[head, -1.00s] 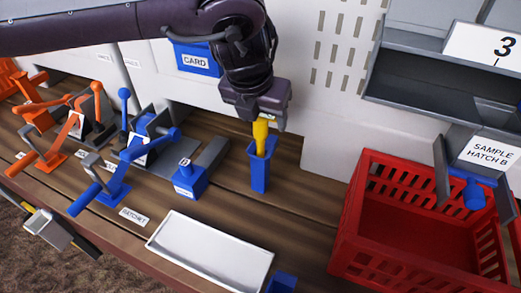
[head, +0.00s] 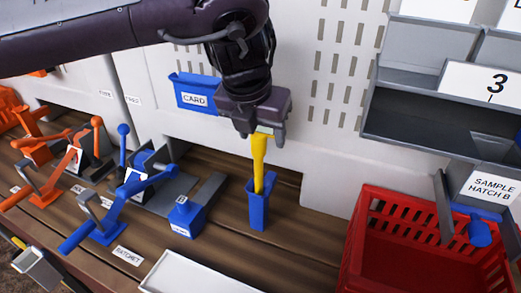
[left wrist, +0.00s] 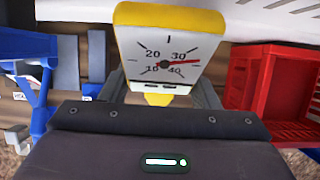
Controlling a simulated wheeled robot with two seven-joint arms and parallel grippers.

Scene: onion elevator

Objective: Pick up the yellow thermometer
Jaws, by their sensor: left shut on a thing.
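My left gripper (head: 262,122) is shut on the yellow thermometer (head: 259,150) near its top. In the head view the yellow stem hangs upright below the fingers. Its lower end is still inside the narrow blue holder (head: 259,208) on the wooden bench, so its tip is hidden. In the left wrist view the thermometer's white dial (left wrist: 165,52) shows with a yellow rim, black numbers and a red needle, between the gripper's fingers (left wrist: 160,95). My right gripper is in neither view.
A blue labelled block (head: 186,217) and blue and orange lever clamps stand left of the holder. A white tray (head: 195,275) lies in front. A red crate (head: 405,205) is at the right, below a grey shelf (head: 420,110). A blue card box (head: 195,92) is on the wall behind.

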